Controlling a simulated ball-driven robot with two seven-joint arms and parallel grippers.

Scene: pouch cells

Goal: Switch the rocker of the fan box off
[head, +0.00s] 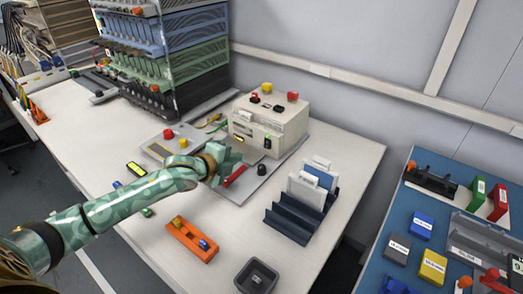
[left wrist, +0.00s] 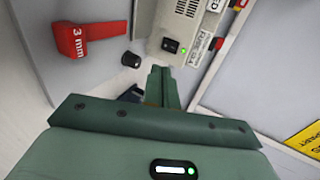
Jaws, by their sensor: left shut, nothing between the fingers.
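The cream fan box (head: 262,122) stands at the back of the white table in the head view, with a vented front and coloured knobs on top. Its front also shows in the left wrist view (left wrist: 170,22), upside down. The small black rocker (left wrist: 170,45) sits there beside a lit green lamp (left wrist: 183,50). My left gripper (head: 238,160) is shut and empty, just in front of the box. In the left wrist view its fingertips (left wrist: 160,70) point at the rocker area; whether they touch it I cannot tell. My right gripper is not in view.
A red part marked 3 mm (left wrist: 82,40) and a black knob (left wrist: 130,60) lie close to my fingers. A dark blue rack (head: 290,221), an orange block (head: 191,240) and a dark bin (head: 256,277) stand nearer. Stacked trays (head: 170,60) rise behind left.

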